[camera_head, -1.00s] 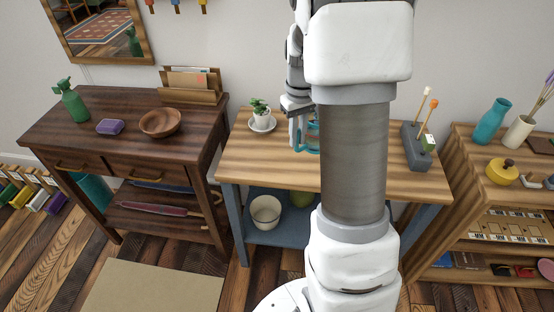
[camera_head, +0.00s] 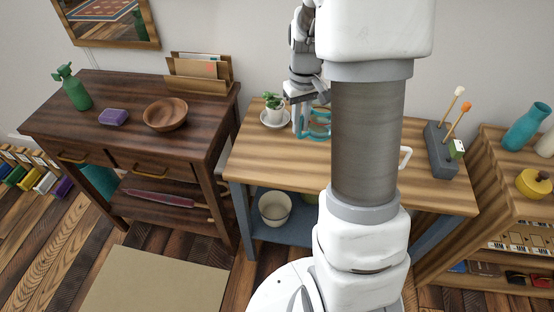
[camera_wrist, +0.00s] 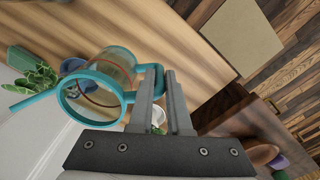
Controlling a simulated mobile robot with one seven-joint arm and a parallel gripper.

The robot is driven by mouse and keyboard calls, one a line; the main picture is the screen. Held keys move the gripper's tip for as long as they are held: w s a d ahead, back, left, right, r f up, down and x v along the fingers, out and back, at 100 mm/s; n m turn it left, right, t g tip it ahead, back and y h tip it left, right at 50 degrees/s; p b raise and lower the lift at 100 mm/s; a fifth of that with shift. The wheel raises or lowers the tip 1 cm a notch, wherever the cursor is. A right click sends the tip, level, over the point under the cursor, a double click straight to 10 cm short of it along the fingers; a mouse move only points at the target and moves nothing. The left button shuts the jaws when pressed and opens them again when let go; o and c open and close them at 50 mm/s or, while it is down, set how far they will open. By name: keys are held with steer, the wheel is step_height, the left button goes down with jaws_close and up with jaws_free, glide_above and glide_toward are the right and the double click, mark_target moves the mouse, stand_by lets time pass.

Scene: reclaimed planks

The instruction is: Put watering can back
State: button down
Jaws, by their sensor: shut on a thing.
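The watering can (camera_wrist: 112,72) has a clear body with teal rims, spout and handle. My gripper (camera_wrist: 160,72) is shut on its teal handle in the wrist view. In the head view, the can (camera_head: 319,122) shows over the back of the light wooden table (camera_head: 260,155), just right of the potted plant, partly hidden by my arm. My gripper (camera_head: 299,125) is at its left side. I cannot tell whether the can touches the table.
The potted plant (camera_head: 273,110) stands on a saucer close left of the can. A grey block (camera_head: 440,148) with upright tools stands at the right end. A dark dresser (camera_head: 90,130) is at the left. The table's front left is clear.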

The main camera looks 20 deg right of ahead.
steer(key=shift+s+a+f+b, duration=0.2)
steer(key=shift+a+f+b, duration=0.35)
steer(key=shift+a+f, duration=1.7)
steer(key=shift+s+a+f+b, duration=0.15)
steer(key=shift+a+f+b, duration=0.4)
steer(key=shift+a+f, duration=1.65)
steer(key=shift+d+f, duration=0.15)
steer(key=shift+f, duration=0.2)
steer(key=c, duration=0.9)
jaws_free()
steer(key=shift+o, duration=0.2)
steer(key=shift+r, duration=0.15)
